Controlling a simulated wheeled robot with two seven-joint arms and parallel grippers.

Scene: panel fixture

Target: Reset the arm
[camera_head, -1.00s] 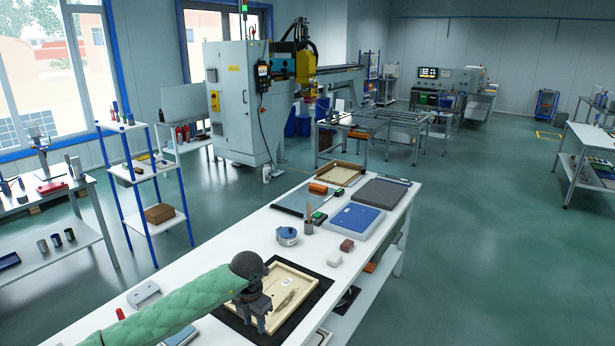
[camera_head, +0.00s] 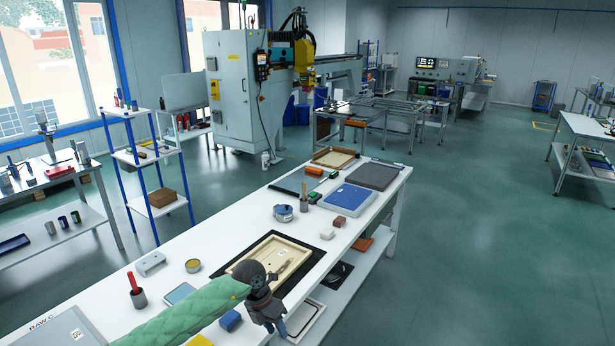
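My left arm, in a green padded sleeve, comes in from the lower left over the white table. My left gripper (camera_head: 275,328) hangs at the table's right edge, in front of the beige panel fixture (camera_head: 243,263). Its fingers look apart, with nothing visible between them. The fixture is a shallow frame on a black mat (camera_head: 311,263), with a small grey part (camera_head: 283,267) at its right side. The arm's dark wrist covers the fixture's near corner. My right gripper is not in view.
The long white table (camera_head: 232,224) also holds a blue block (camera_head: 230,320), a red-handled tool in a cup (camera_head: 137,291), a round tin (camera_head: 193,265) and a blue tray (camera_head: 348,199). A lower shelf lies under its right side.

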